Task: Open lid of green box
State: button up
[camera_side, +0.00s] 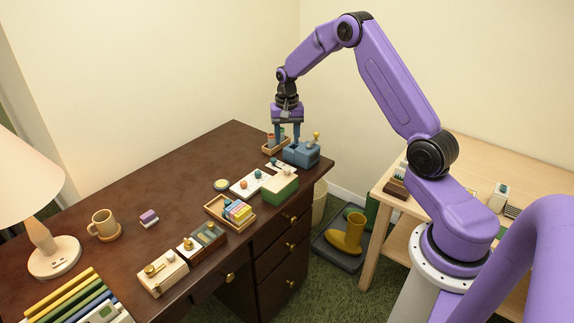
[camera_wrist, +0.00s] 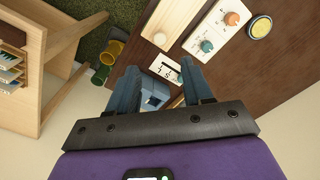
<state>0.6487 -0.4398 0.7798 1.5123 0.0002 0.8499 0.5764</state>
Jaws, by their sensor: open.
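The green box (camera_side: 278,197) stands at the desk's front edge in the side view, with a closed cream lid (camera_side: 278,180) and a small round knob on top. In the wrist view the cream lid (camera_wrist: 173,16) shows from above at the top middle, beyond my fingertips. My gripper (camera_side: 287,143) is open, fingers pointing down, at the desk's far right end. It is over or beside a blue-grey box (camera_side: 306,156) with a yellow-topped lever, apart from the green box. The blue-grey box (camera_wrist: 152,97) shows between my fingers in the wrist view. Nothing shows held.
A white panel with two knobs (camera_side: 246,186) lies left of the green box. A wooden tray of coloured blocks (camera_side: 217,211) is nearer the camera. A small wooden tray (camera_side: 270,150) stands beside my gripper. The desk's back left is clear.

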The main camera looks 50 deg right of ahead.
aim_at(287, 168)
notch_tip(287, 168, down, 11)
dwell(0.4)
